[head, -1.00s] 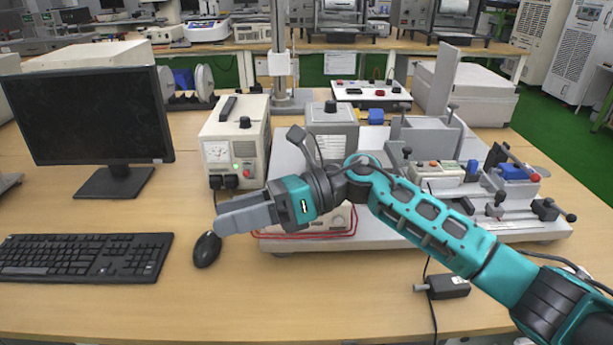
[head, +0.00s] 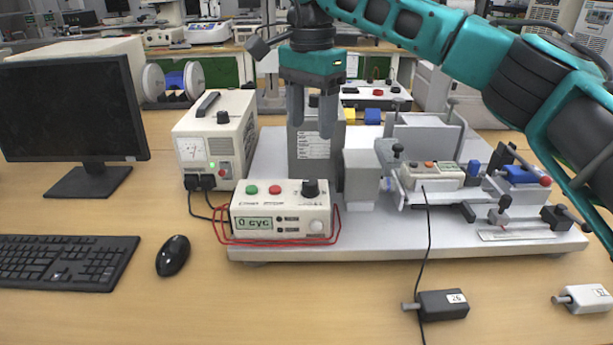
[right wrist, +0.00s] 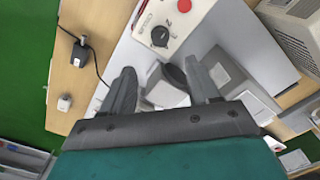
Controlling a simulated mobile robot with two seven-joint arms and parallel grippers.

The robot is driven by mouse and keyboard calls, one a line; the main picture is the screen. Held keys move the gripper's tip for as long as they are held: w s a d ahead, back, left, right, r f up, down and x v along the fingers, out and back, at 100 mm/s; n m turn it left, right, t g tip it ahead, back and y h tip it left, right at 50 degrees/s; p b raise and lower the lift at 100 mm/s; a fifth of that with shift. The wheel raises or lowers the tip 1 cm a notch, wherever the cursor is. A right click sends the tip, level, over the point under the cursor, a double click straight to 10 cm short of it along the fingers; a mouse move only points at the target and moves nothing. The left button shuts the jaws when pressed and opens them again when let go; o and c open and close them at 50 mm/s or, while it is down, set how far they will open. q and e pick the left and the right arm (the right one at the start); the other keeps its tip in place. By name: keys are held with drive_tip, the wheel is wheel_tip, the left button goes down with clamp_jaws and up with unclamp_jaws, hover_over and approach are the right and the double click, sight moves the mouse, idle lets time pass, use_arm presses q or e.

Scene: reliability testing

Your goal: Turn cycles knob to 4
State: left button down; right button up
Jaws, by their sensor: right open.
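A cream control box (head: 262,232) stands on the front left of the grey base plate. Its display reads "0 CYC". Its top carries a green button, a red button and a black knob (head: 311,189); a pale round knob (head: 316,226) is on its front. The black knob (right wrist: 160,36) also shows in the right wrist view, with a marking beside it too small to read surely. My right gripper (head: 312,125) points down, open and empty, above and behind the black knob, apart from it. In the right wrist view its fingers (right wrist: 160,72) are spread. My left gripper is out of view.
A power supply (head: 216,140) with a meter stands left of the box. A grey test fixture (head: 430,160) with clamps stands to its right. Red wires loop around the box. A mouse (head: 173,255) and keyboard (head: 65,262) lie at left.

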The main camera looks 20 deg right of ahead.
sight(310, 181)
wheel_tip(310, 181, down, 11)
drive_tip(key=shift+f+b, duration=0.15)
drive_tip(key=shift+b, duration=0.85)
drive_tip(key=c, duration=1)
